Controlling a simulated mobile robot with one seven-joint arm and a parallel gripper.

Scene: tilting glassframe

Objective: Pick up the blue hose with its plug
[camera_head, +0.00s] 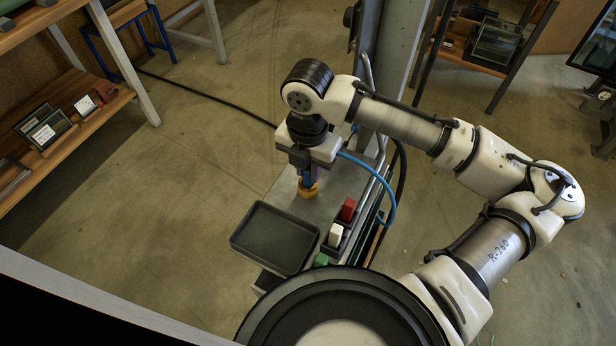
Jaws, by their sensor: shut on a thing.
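My gripper (306,178) points down over the grey work surface (325,203) of the stand. It is shut on the blue hose's plug, of which a small blue part shows between the fingers. The blue hose (391,197) arcs out to the right of my gripper and bends down past the right edge of the stand. A yellow-orange piece (307,191) sits directly under the fingertips. I cannot tell whether it touches the plug. The fingers and wrist hide most of the plug.
A black empty tray (275,239) stands at front left of the gripper. A grey post (398,60) rises behind. A wooden shelf (75,120) stands at left. Open floor lies between.

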